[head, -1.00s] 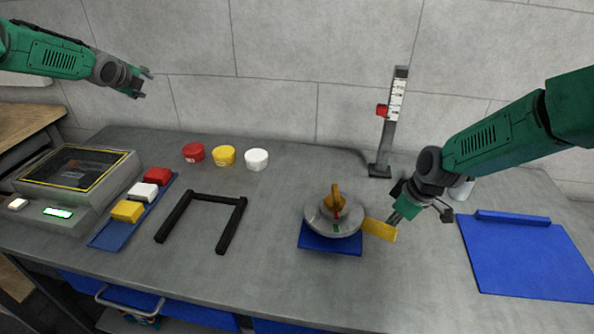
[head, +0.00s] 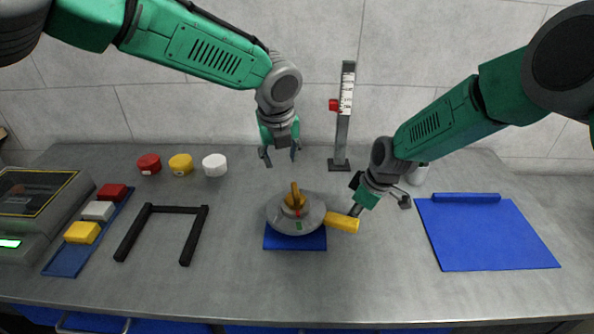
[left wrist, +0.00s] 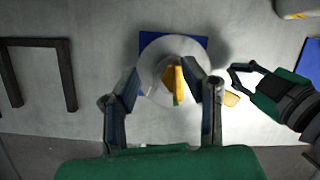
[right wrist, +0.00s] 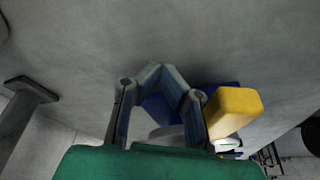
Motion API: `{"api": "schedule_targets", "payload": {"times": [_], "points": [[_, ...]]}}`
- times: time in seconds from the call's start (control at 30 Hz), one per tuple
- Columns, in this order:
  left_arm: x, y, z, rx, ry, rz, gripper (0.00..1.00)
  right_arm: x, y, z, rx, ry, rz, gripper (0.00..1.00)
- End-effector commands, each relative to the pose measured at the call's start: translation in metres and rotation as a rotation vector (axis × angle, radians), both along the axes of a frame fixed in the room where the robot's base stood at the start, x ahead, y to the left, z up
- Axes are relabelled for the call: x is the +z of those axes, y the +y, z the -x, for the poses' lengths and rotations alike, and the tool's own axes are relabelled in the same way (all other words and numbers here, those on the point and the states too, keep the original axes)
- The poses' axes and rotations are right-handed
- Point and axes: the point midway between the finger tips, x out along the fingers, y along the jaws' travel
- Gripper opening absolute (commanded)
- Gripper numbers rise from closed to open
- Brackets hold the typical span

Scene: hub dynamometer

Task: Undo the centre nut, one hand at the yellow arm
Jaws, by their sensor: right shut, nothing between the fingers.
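The grey round hub (head: 312,222) stands on a blue base plate (head: 295,242) in the middle of the bench. The orange-yellow centre nut (head: 295,199) sits on top with an upright wing; it also shows in the left wrist view (left wrist: 171,80). The yellow arm (head: 343,223) sticks out from the hub's right side. My left gripper (head: 280,158) is open and empty, above and behind the hub, fingers pointing down. My right gripper (head: 357,208) is shut and empty beside the yellow arm's outer end; in the right wrist view the yellow arm (right wrist: 234,110) lies outside its fingers.
A black U-shaped frame (head: 163,209) lies left of the hub. Red, yellow and white round pots (head: 181,164) stand behind it. A tray of coloured blocks (head: 68,260) is at far left. A gauge post (head: 343,130) stands behind; a blue mat (head: 485,235) lies right.

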Motion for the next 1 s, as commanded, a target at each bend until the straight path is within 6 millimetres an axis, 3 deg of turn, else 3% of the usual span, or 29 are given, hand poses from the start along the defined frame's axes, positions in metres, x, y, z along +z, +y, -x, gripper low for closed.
{"api": "schedule_targets", "payload": {"times": [0.1, 0.27, 1.0], "points": [[-0.006, -0.025, 0.026, -0.069, 0.04, -0.05, 0.38, 0.0, 0.0, 0.0, 0.0, 0.0, 0.0, 0.0], [-0.011, -0.036, 0.041, -0.108, 0.065, -0.077, 0.38, 0.0, 0.001, 0.0, 0.0, 0.001, 0.001, 0.0], [-0.074, -0.034, 0.025, -0.109, 0.065, -0.08, 0.38, 0.0, 0.0, 0.0, 0.0, 0.0, 0.0, 0.0]]}}
